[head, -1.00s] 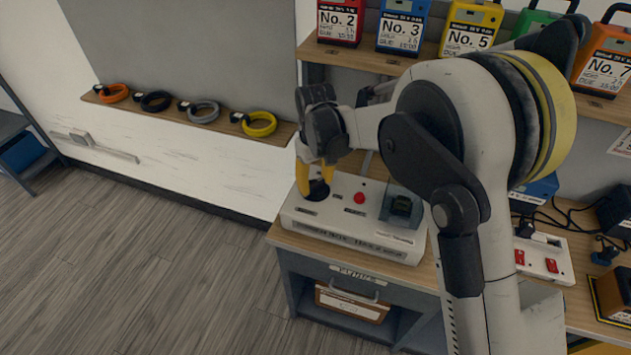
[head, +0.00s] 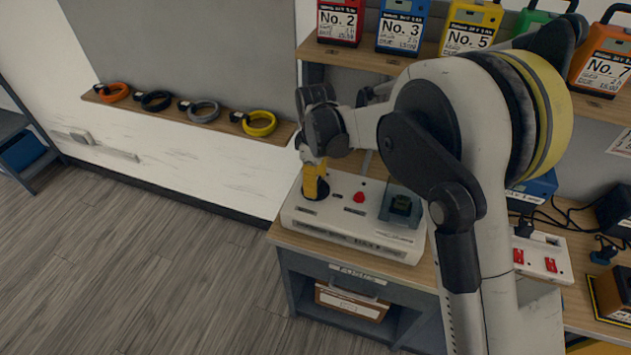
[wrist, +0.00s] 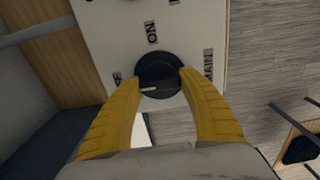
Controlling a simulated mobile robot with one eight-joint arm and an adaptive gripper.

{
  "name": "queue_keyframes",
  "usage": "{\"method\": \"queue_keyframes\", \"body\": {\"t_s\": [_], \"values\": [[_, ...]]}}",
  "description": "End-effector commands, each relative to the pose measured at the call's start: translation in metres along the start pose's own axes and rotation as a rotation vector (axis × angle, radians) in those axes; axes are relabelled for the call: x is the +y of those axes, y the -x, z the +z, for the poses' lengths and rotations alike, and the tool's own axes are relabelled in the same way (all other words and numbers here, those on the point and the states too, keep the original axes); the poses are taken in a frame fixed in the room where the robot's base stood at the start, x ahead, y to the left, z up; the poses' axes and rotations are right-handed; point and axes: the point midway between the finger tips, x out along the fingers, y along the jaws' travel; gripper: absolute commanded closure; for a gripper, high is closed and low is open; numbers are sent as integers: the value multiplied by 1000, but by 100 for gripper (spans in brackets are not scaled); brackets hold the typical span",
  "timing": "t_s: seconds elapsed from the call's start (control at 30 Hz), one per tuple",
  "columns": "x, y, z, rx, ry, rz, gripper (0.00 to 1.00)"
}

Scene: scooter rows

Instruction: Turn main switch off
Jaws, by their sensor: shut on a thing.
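The main switch is a round black knob (wrist: 158,72) with a white pointer line, on a white panel box (head: 345,250). In the wrist view, an "ON" label (wrist: 153,32) lies above it and a "MAIN" label (wrist: 208,65) to its right. The pointer line points left, toward a small label (wrist: 117,78) partly hidden by a finger. My gripper (wrist: 161,80) has its yellow fingers on either side of the knob, shut on it. In the head view, my gripper (head: 316,188) points down at the box's left end and hides most of the knob.
Numbered battery packs (head: 403,26) stand on the shelf above. Coiled cables (head: 260,124) lie on a wall shelf. The floor at left is clear.

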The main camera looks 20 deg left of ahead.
Motion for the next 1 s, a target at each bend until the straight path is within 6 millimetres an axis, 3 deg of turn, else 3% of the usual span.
{"method": "queue_keyframes", "body": {"t_s": [0.43,0.47,0.5,0.53,0.83,1.0], "values": [[-1,-1,0,-1,10,-1,81],[-1,-1,0,-1,10,-1,45],[0,-1,0,-1,10,-1,33],[0,0,0,-1,10,-1,28],[0,1,0,0,9,0,28],[0,18,0,0,9,0,28]]}}
